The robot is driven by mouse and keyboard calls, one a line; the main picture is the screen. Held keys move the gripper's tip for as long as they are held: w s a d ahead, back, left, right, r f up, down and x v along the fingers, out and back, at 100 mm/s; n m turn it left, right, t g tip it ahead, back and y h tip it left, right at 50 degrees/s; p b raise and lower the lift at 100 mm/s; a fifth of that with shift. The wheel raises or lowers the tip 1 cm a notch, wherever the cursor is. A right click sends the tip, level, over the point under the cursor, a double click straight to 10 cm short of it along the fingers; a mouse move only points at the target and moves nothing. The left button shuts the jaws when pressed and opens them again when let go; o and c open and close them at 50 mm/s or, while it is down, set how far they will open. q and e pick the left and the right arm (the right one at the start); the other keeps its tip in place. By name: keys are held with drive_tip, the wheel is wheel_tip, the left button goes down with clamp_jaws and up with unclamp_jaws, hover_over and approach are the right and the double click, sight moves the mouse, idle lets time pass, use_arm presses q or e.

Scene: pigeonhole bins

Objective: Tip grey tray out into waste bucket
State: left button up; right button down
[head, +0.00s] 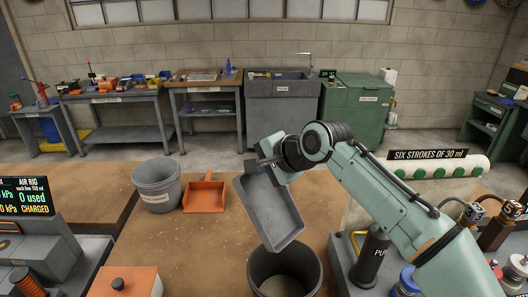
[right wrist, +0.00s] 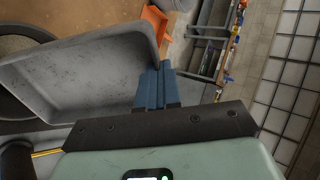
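The grey tray (head: 270,208) hangs tilted, its lower end over a dark bucket (head: 255,268) at the bottom of the head view. My right gripper (head: 258,164) is shut on the tray's upper rim; its blue fingers (right wrist: 155,88) pinch the edge in the right wrist view. The tray's inside (right wrist: 85,80) looks bare except for small dark specks. The dark bucket has a brownish-grey inside; whether that is contents or its floor I cannot tell. A second, grey bucket (head: 157,185) carries a label too small to read. My left gripper is out of view.
An orange dustpan (head: 205,194) lies beside the grey bucket on the brown bench top. An orange-topped box (head: 125,282) is at the front left. A dark pump block (head: 372,258) stands right of the dark bucket. A white cylinder with green dots (head: 440,168) lies further right.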

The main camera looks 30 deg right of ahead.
drive_tip(key=w+g+p, duration=0.1)
drive_tip(key=w+f+p, duration=0.1)
drive_tip(key=p, duration=0.1)
drive_tip(key=w+g+p, duration=0.1)
drive_tip(key=shift+a+f+g+h, duration=0.2)
drive_tip(key=shift+a+g+h, duration=0.1)
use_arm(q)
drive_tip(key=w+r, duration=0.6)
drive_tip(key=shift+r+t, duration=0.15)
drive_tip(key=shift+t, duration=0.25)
use_arm(e)
drive_tip(key=w+f+g+h, duration=0.1)
drive_tip(key=w+f+g, duration=0.2)
drive_tip(key=f+g, duration=0.4)
wheel_tip(320, 180, down, 2)
drive_tip(key=shift+w+a+f, duration=0.15)
drive_tip(key=shift+a+f, duration=0.1)
drive_tip(key=shift+a, duration=0.1)
